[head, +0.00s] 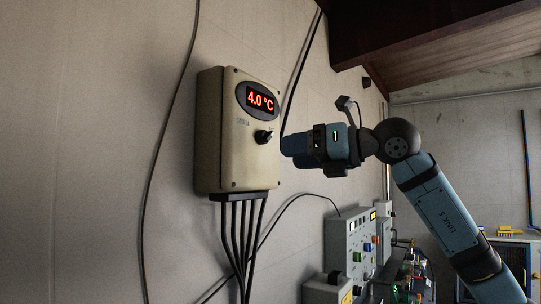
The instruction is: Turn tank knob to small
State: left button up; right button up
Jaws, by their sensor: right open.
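The tank control box (225,150) is a beige unit on the wall, left of centre. My right gripper (285,148) is open and points left toward the box, just right of the knob and slightly lower. It appears apart from the knob, and its fingers are mostly seen from the side. My left gripper is not in view.
Several black cables (237,235) hang from the box's underside. A grey control panel (348,245) with coloured buttons stands below my right arm. A loose cable (160,150) runs down the wall at left. A dark beam (385,35) crosses the upper right.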

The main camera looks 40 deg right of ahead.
aim_at(270, 138)
jog(key=s+d+r+m+t+h, duration=0.2)
jog(key=s+d+r+h, duration=0.1)
jog(key=s+d+r, duration=0.1)
jog(key=x, duration=0.4)
jog(key=p+x, duration=0.1)
jog(key=x, duration=0.7)
jog(key=shift+w+d+r+p, duration=0.15)
jog(key=shift+w+p, duration=0.15)
jog(key=shift+w, duration=0.7)
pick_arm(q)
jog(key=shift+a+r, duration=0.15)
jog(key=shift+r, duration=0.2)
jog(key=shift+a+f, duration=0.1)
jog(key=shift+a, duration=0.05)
pick_arm(e)
jog(key=c, duration=0.9)
